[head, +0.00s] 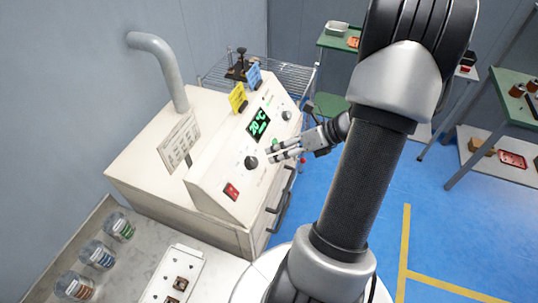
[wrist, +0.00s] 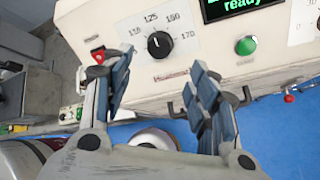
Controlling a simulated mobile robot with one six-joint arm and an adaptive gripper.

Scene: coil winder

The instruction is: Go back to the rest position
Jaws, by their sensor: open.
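My gripper (head: 284,151) is open and empty in front of the control panel of a white machine (head: 140,168). In the wrist view its two fingers (wrist: 160,85) stand apart, with a black dial knob (wrist: 159,44) seen between and beyond them. The knob points up toward the middle of its printed scale, near 125 to 150. It also shows in the head view (head: 251,162), left of the fingertips. I cannot tell whether any finger touches the panel. A green button (wrist: 246,46) is right of the knob. The display (wrist: 228,8) has green text with the word "ready".
A red switch (head: 231,192) and dark handles (head: 279,213) are on the machine's front. Several jars (head: 97,254) and a white tray (head: 172,279) stand on the counter at lower left. Green-topped tables (head: 515,84) stand at the right. The blue floor between is clear.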

